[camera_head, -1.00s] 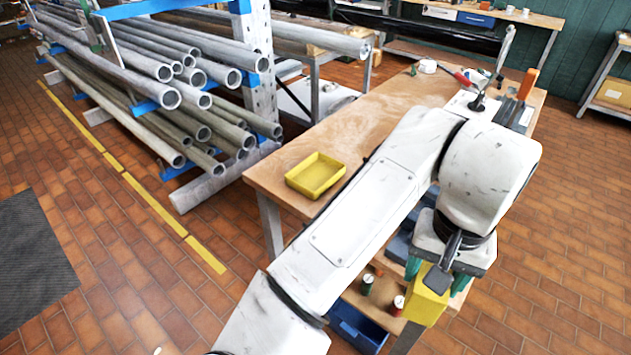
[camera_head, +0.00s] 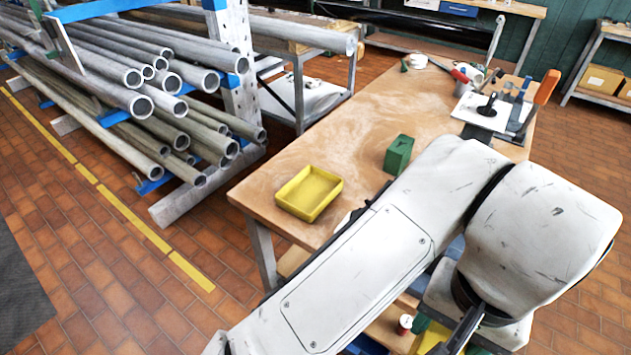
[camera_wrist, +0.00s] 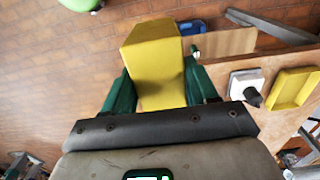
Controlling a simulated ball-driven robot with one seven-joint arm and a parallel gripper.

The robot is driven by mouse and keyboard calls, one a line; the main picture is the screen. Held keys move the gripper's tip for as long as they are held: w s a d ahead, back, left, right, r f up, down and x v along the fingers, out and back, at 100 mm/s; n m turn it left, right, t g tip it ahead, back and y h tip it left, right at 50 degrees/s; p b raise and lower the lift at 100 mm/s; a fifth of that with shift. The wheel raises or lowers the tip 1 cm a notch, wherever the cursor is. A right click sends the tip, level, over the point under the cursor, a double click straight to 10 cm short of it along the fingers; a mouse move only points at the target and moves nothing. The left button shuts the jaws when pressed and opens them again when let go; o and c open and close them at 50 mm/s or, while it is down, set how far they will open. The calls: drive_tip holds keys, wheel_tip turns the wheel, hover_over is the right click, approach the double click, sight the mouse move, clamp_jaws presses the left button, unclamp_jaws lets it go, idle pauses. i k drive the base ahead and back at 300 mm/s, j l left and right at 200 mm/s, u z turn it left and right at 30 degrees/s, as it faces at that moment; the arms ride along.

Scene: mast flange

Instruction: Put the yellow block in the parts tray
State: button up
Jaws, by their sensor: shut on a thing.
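The yellow block (camera_wrist: 155,62) is held between the green fingers of my gripper (camera_wrist: 160,82) in the wrist view. In the head view the yellow block (camera_head: 432,338) is at the lower edge, mostly hidden by my arm. It is off the bench's near right side, apart from the tray. The parts tray (camera_head: 309,193) is a shallow, yellow, empty tray on the near left end of the wooden bench. A yellow tray also shows at the right of the wrist view (camera_wrist: 292,88).
A green block (camera_head: 398,155) stands on the bench (camera_head: 380,110) right of the tray. A white plate with a black knob (camera_head: 487,108) and tools are at the far end. Racked pipes (camera_head: 150,100) stand left. A white, dark-knobbed item (camera_wrist: 245,88) is beside the tray.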

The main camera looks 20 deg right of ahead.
sight(310, 195)
drive_tip(key=i, duration=1.1)
